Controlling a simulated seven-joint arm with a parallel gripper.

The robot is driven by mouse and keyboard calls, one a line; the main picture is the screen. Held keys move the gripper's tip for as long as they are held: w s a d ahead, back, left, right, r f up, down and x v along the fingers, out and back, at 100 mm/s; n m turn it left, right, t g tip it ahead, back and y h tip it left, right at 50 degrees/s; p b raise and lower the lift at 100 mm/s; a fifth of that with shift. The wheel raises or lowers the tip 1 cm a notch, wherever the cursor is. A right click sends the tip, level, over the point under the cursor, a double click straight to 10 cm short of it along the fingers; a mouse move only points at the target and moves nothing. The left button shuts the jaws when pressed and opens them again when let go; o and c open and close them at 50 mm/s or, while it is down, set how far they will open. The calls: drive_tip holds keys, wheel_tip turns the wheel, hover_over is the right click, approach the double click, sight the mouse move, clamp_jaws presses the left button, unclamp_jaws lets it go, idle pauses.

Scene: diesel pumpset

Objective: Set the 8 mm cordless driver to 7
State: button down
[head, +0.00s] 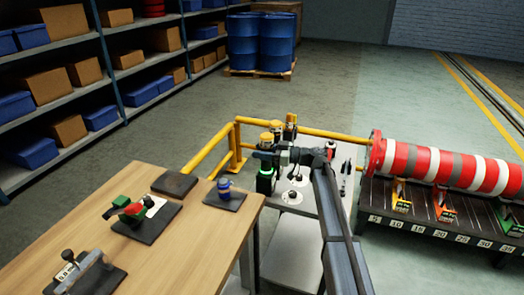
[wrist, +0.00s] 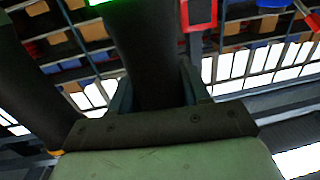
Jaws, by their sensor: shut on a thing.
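My gripper (head: 272,158) is above the small grey table, at the end of my arm reaching in from the lower right. It is shut on a dark tool, seemingly a cordless driver (head: 265,183), with a bright green light on it. In the wrist view the dark, thick handle-like body (wrist: 145,50) of the held thing runs up from the jaws, and a green strip shows at its top. No size mark or setting number is legible. The jaws partly hide the tool, and its lower end is unclear.
The grey table (head: 295,245) carries round pale bases and dark upright items. Yellow rails (head: 205,150) stand behind it. A wooden table (head: 190,240) at left holds several items on dark mats. A red-and-white striped cylinder (head: 450,165) lies at right above a numbered rack.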

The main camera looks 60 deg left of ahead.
drive_tip(key=shift+f, duration=0.3)
drive_tip(key=shift+c, duration=2.3)
unclamp_jaws()
drive_tip(key=shift+f, duration=0.1)
drive_tip(key=v, duration=1.4)
